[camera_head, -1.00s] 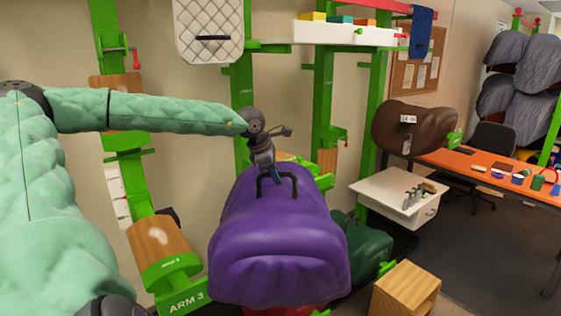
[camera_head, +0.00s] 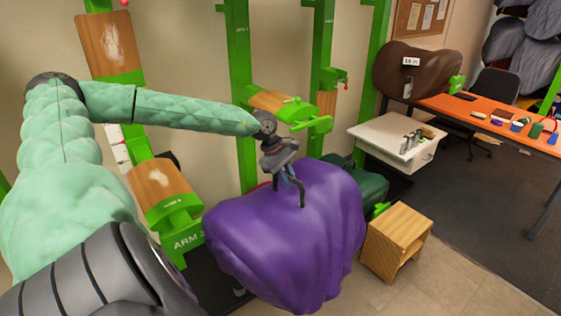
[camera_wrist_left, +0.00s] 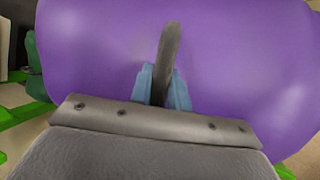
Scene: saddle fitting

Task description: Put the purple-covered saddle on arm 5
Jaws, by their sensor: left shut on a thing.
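The purple-covered saddle (camera_head: 285,245) hangs at the centre of the head view, turned and tilted, with its cover draping down. My left gripper (camera_head: 290,181) is shut on the dark handle (camera_head: 302,196) on top of it. In the left wrist view the fingers (camera_wrist_left: 165,88) close around the handle (camera_wrist_left: 169,52) above the purple cover (camera_wrist_left: 245,60). A bare green arm with a wooden top (camera_head: 283,103) stands behind and above the saddle; I cannot read a label on it. What lies under the saddle is hidden. My right gripper is not in view.
An arm marked ARM 3 (camera_head: 165,188) with a wooden top is at left. A dark green covered saddle (camera_head: 370,187) is behind the purple one. A wooden box (camera_head: 396,240) stands on the floor at right, close to it. A white drawer unit (camera_head: 385,142) and an orange desk (camera_head: 470,108) are beyond.

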